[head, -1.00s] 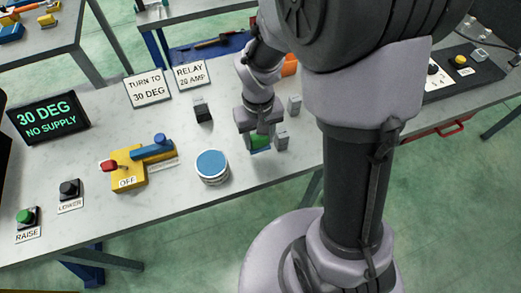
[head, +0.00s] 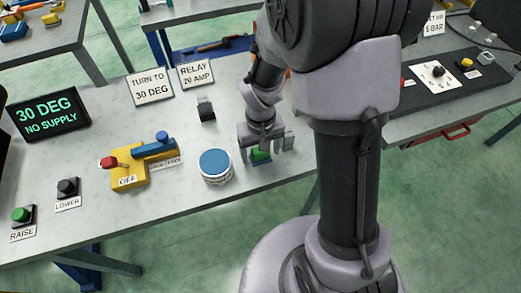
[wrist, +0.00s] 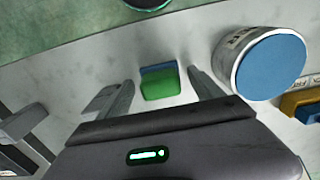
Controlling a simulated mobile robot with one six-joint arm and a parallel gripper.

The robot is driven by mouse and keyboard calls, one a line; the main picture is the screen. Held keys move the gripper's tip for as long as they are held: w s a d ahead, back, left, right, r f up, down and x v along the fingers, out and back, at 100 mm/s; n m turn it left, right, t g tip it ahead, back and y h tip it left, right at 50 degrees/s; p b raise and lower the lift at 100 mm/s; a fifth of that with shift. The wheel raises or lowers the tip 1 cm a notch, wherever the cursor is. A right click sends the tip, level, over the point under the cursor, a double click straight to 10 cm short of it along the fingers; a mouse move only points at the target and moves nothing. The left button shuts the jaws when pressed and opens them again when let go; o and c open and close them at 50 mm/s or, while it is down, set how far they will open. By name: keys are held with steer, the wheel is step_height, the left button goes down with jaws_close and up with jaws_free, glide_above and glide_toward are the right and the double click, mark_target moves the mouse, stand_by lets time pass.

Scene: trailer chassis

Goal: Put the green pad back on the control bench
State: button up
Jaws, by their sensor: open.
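The green pad (head: 261,156) rests on the grey control bench (head: 110,205), close to its front edge. In the wrist view the pad (wrist: 160,84) is a small green block with a blue part behind it. My gripper (head: 264,147) is low over the bench at the pad. Its two fingers (wrist: 160,92) are apart, one on each side of the pad, with gaps to both. The head view partly hides the pad behind the fingers.
A round tin with a blue top (head: 215,166) stands close to the left of my gripper. A yellow switch box with a blue lever (head: 140,162) is farther left. A small dark block (head: 206,110) stands behind. Grey blocks (head: 287,141) are beside my gripper.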

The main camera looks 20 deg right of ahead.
steer(key=shift+r, duration=0.1)
step_height(320, 180, up, 12)
steer(key=p, duration=0.5)
steer(key=s+a+r+m+t+y, duration=0.1)
steer(key=s+a+r+m+t, duration=0.1)
steer(key=s+r, duration=0.4)
steer(key=s+a+r+m+t+y, duration=0.1)
steer(key=s+a+r+m+t, duration=0.1)
steer(key=s+r, duration=0.4)
step_height(320, 180, up, 4)
steer(key=shift+s+r+t, duration=0.1)
steer(key=shift+s+t, duration=0.2)
steer(key=shift+t, duration=0.6)
step_height(320, 180, down, 6)
steer(key=b, duration=0.6)
steer(key=shift+f+b, duration=0.25)
steer(key=shift+b, duration=0.15)
